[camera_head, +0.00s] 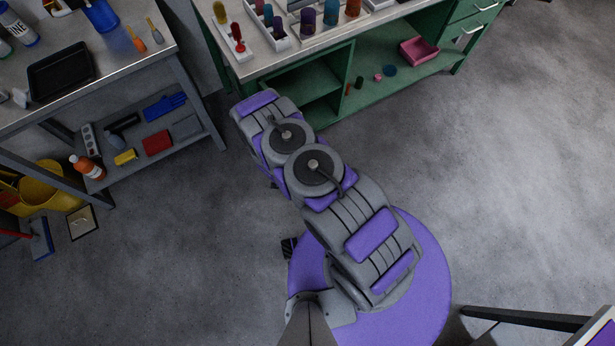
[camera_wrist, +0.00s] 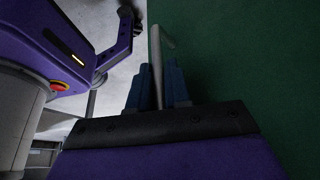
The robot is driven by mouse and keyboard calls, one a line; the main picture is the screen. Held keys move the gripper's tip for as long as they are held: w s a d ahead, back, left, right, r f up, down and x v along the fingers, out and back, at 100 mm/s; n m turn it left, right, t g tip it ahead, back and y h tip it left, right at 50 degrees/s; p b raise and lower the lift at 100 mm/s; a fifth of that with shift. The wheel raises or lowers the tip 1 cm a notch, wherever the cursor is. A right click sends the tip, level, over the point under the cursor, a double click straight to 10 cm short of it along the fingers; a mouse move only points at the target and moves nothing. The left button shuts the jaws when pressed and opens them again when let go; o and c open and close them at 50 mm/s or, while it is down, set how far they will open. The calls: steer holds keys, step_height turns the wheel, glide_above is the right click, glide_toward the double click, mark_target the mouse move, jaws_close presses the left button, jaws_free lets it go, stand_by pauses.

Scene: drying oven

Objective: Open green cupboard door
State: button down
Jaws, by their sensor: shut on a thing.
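The green cupboard (camera_head: 345,75) stands under a metal-topped workbench at the top of the head view. Its door (camera_wrist: 250,70) fills the right of the wrist view as a dark green panel. A thin metal handle (camera_wrist: 156,48) with a bent end runs along the panel's left side. My gripper (camera_wrist: 158,85) is shut on this handle, which passes between its blue fingers. In the head view my arm hides the gripper and the handle. The compartment left of the cupboard's divider shows an inner shelf (camera_head: 312,82); how far the door stands open is unclear.
A pink tray (camera_head: 419,52) and small items sit on the cupboard's right shelf. A grey side bench (camera_head: 150,60) with tools, bottles and a black tray (camera_head: 62,68) stands left. A yellow bucket (camera_head: 40,188) is below it. The floor (camera_head: 500,170) at right is clear.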

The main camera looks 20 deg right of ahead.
steer(key=shift+d, duration=0.15)
steer(key=c, duration=1.2)
jaws_free()
steer(key=shift+d, duration=0.1)
steer(key=shift+o, duration=0.2)
steer(key=shift+a+r, duration=0.1)
steer(key=shift+a, duration=0.25)
steer(key=p+v, duration=0.3)
steer(key=v, duration=1.4)
steer(key=shift+d, duration=0.15)
steer(key=shift+w+r, duration=0.1)
steer(key=shift+r, duration=0.05)
